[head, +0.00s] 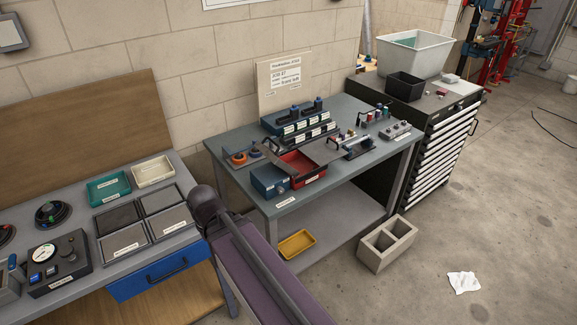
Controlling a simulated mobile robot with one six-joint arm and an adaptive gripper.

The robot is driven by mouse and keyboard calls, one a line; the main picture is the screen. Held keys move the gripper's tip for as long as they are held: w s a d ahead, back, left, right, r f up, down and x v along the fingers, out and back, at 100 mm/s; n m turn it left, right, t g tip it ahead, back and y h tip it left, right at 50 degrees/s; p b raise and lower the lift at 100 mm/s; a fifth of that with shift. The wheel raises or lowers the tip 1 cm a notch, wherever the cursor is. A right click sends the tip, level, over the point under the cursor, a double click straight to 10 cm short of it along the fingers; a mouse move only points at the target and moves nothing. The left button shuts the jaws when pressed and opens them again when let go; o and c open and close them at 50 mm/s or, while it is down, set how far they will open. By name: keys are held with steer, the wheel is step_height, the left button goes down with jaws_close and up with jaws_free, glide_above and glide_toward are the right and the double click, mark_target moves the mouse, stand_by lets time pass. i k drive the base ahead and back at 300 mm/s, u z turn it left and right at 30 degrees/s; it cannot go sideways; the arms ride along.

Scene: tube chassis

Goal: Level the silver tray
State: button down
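A flat grey, silver-looking plate (322,151) lies at the middle of the grey workbench, beside and partly over a red tray (308,168). It may be the silver tray; at this size I cannot tell for sure, nor whether it is tilted. A dark grey strip (277,160) slants along the red tray's left side. Part of my arm crosses the lower middle of the head view, in front of the workbench's left end. I cannot make out my gripper's fingers.
A blue box (270,181), orange rings (239,158) and labelled racks (300,130) crowd the workbench (345,178). A yellow tray (297,244) is on its lower shelf. A concrete block (387,243) and white paper (464,282) lie on the floor. Floor at right is mostly clear.

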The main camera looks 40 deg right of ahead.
mark_target(273, 156)
steer(key=z, duration=0.15)
steer(key=k, duration=0.5)
steer(key=z, duration=0.5)
steer(key=k, duration=0.85)
steer(key=z, duration=0.6)
steer(key=i, duration=1.1)
steer(key=u, duration=0.5)
steer(key=i, duration=0.55)
steer(key=u, duration=0.2)
